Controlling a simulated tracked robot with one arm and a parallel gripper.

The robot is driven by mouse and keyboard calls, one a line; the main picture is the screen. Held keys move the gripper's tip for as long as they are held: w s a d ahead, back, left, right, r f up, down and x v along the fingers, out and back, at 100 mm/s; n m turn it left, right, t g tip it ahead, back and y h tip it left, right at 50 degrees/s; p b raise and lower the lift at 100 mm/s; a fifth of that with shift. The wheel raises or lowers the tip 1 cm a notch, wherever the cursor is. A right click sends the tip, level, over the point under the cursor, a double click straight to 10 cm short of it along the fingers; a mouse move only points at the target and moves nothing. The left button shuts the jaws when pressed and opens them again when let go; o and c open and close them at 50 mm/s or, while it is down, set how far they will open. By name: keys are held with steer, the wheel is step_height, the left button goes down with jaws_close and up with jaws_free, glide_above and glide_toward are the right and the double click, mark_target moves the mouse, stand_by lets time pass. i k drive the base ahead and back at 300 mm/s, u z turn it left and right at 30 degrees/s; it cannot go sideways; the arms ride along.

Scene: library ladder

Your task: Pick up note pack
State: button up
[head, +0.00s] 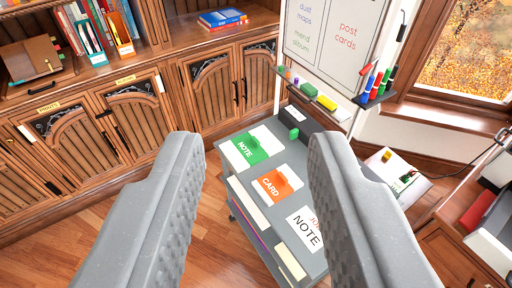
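A green and white pack marked NOTE (250,147) lies flat on the top of a grey cart (297,165), towards its far left corner. An orange and white pack marked CARD (275,186) lies nearer, and a white label reading NOTE (308,232), with a partly hidden red word above, is nearer still. My gripper (254,142) is open, its two grey fingers wide apart with nothing between them. In the picture the green pack shows between the fingertips, beyond them; I cannot tell the distance. The right finger hides part of the cart.
A whiteboard (335,40) stands behind the cart, with coloured markers (376,82) on its ledge. Wooden cabinets (130,115) line the left and back, with books (222,19) on top. A window (462,50) and desk (455,255) are at right. Wooden floor (205,235) shows left of the cart.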

mark_target(245, 150)
steer(key=u, duration=0.6)
steer(key=k, duration=0.55)
steer(key=u, duration=0.65)
steer(key=k, duration=0.8)
steer(key=u, duration=0.6)
steer(key=i, duration=2.35)
steer(key=z, duration=0.5)
steer(key=i, duration=1.35)
steer(key=z, duration=0.75)
steer(key=i, duration=1.1)
steer(key=z, duration=1.4)
steer(key=i, duration=1)
steer(key=z, duration=0.7)
